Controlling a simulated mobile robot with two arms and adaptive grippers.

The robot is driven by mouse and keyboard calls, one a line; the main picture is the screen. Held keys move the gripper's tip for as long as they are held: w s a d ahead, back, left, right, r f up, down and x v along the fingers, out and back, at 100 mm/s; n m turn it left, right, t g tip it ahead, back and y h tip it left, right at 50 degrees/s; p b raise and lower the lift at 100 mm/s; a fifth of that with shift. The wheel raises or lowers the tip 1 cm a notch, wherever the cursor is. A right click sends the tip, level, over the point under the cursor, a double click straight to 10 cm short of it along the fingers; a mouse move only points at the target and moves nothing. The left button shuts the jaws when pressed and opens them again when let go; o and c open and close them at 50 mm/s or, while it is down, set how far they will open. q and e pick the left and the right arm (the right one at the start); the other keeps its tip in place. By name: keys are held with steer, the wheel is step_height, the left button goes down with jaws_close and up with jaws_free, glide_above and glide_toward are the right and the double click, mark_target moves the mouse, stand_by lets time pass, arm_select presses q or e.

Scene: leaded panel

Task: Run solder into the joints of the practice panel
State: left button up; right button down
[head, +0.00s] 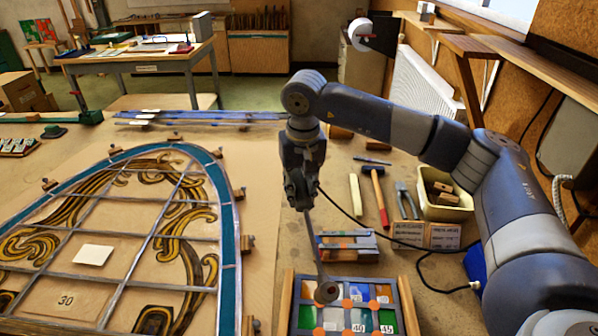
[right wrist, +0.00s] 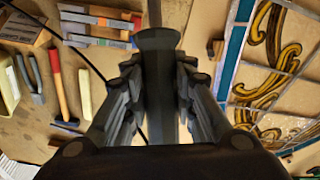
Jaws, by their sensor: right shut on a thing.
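The practice panel (head: 399,306) lies at the bottom of the head view, a small wood-edged frame with coloured panes, grey strips and orange spots at several crossings. My right gripper (head: 300,200) is shut on a long grey tool (head: 315,250), probably the soldering iron. The tool slants down to a round dark end over the panel's upper left part; I cannot tell if it touches. In the right wrist view, the fingers (right wrist: 157,90) close around the tool, whose flared end (right wrist: 157,40) points away. My left gripper is not in view.
A large leaded panel (head: 232,255) fills the left side. Right of it are orange-marked strips (head: 345,243), a red-handled hammer (head: 379,195), pliers (head: 406,200) and a bin (head: 445,212). A black cord (head: 375,237) runs across the bench near the tool.

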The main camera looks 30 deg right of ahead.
steer(key=shift+w+d+r, duration=0.4)
steer(key=shift+w+d, duration=0.15)
steer(key=shift+d, duration=0.2)
arm_select(q)
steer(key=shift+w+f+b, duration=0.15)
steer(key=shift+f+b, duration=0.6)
steer(key=shift+b, duration=0.1)
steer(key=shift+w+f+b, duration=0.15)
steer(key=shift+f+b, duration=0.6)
steer(key=shift+b, duration=0.1)
arm_select(e)
steer(key=shift+w+d+f, duration=0.1)
steer(key=shift+d+f, duration=0.05)
steer(key=shift+f, duration=1.3)
steer(key=shift+w+d+f, duration=0.1)
steer(key=shift+f, duration=1.35)
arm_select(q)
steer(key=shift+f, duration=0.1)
arm_select(e)
steer(key=shift+s, duration=0.1)
arm_select(q)
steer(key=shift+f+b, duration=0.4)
steer(key=shift+b, duration=0.1)
arm_select(e)
steer(key=shift+f, duration=0.55)
